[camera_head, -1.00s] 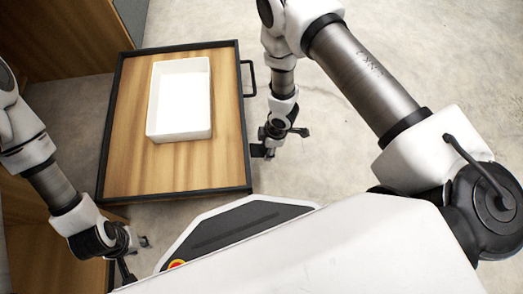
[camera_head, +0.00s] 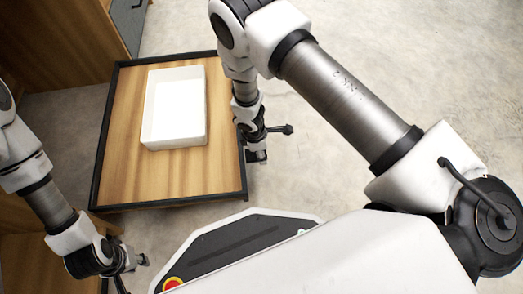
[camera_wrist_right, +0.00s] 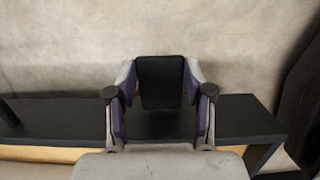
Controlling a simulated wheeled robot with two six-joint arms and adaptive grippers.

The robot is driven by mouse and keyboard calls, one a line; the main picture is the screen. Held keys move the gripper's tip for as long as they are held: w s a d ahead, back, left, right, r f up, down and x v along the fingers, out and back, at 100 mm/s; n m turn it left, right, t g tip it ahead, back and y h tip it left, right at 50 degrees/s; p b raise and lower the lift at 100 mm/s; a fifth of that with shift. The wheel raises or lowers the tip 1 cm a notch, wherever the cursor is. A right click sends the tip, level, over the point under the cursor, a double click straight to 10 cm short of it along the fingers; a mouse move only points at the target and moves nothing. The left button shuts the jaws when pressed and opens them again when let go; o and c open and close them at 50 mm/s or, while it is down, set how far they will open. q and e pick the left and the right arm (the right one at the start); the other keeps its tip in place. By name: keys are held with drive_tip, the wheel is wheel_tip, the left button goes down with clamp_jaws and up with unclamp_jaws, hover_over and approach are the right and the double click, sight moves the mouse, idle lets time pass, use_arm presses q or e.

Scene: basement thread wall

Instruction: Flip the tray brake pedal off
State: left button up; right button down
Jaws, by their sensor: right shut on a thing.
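A low tray cart (camera_head: 120,170) with a wood top and black rim stands at left centre in the head view. My right gripper (camera_head: 257,156) is at the cart's right side, near the front corner. In the right wrist view a black flat pad, seemingly the brake pedal (camera_wrist_right: 162,82), sits between the fingers of my right gripper (camera_wrist_right: 162,95), which is shut on it. The pad's tilt is hard to tell. My left gripper (camera_head: 136,262) is low at left, apart from the cart; its fingers are too small and dark to read.
A white open bin (camera_head: 173,142) stands on the cart top. The black rim (camera_wrist_right: 240,118) crosses the right wrist view close to the fingers. Wooden cabinets (camera_head: 50,40) stand at the left. The concrete floor (camera_head: 420,60) at the right is clear.

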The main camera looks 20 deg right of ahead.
drive_tip(key=shift+c, duration=2.2)
unclamp_jaws()
drive_tip(key=shift+r, duration=0.1)
wheel_tip(320, 180, up, 12)
drive_tip(key=a, duration=0.1)
drive_tip(key=shift+w+a+f, duration=0.2)
drive_tip(key=shift+w+a, duration=0.05)
drive_tip(key=shift+a, duration=0.05)
